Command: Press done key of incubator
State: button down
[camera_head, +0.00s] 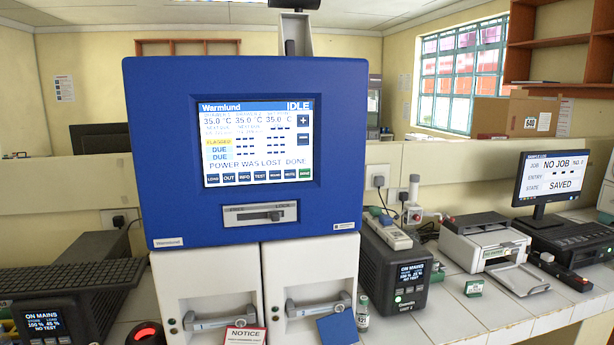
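The incubator (155,150) has a blue head above two white doors. Its lit screen (258,143) reads Warmlund and IDLE, with three 35.0 °C readings and the line "POWER WAS LOST DONE". A row of dark keys runs along the screen's bottom, with LOAD, OUT, INFO and TEST legible. At the row's right end is a green key (305,174); its label is too small to read surely, but it looks like the done key. Plus and minus keys stand at the screen's right. Nothing covers the screen. My gripper is not in view.
A slider lock (260,216) sits below the screen. A red NOTICE card (245,336) and a blue card (337,329) stand before the doors. Dark power units flank the incubator (400,277). A printer (484,241) and a monitor reading SAVED (551,178) stand right.

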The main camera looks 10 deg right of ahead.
aim_at(302, 173)
jog(key=k, duration=1.3)
jog(key=u, duration=0.6)
jog(key=i, duration=1.7)
jog(key=z, duration=0.05)
